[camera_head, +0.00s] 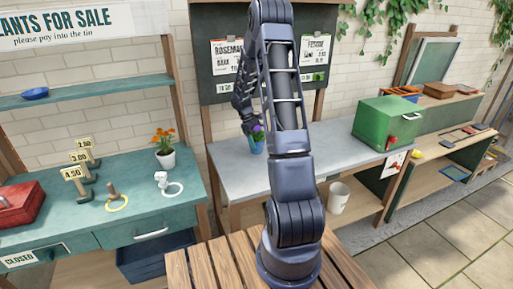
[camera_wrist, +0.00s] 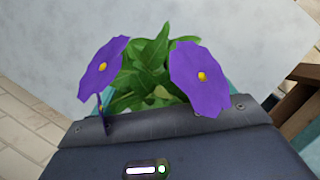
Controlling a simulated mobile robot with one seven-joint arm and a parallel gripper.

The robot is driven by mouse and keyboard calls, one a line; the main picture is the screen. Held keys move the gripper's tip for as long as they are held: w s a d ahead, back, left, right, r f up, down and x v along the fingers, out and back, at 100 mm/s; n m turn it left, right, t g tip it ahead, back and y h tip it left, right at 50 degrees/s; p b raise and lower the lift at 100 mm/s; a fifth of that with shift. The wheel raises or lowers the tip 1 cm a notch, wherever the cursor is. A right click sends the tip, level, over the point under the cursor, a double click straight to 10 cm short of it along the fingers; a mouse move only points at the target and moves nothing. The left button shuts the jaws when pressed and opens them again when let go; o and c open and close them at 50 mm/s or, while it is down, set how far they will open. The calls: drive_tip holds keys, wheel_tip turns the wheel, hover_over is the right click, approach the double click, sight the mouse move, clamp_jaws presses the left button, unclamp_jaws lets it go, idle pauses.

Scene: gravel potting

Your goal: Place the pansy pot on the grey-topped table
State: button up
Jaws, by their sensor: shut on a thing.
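The pansy pot (camera_head: 257,148) is a small teal pot with purple flowers, upright in the head view at the left part of the grey-topped table (camera_head: 232,178). My gripper (camera_head: 254,131) is shut on it, coming down from above with the arm.
A green box (camera_head: 383,122) stands at the grey table's right end. The tabletop's middle looks clear, partly behind my arm. A teal counter (camera_head: 145,205) to the left holds an orange-flowered pot (camera_head: 165,155) and price signs. A dark board (camera_head: 222,92) rises behind the table.

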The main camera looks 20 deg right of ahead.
drive_tip(key=shift+f, duration=2.25)
drive_tip(key=shift+f, duration=0.1)
drive_tip(key=o, duration=1.2)
drive_tip(key=shift+o, duration=0.2)
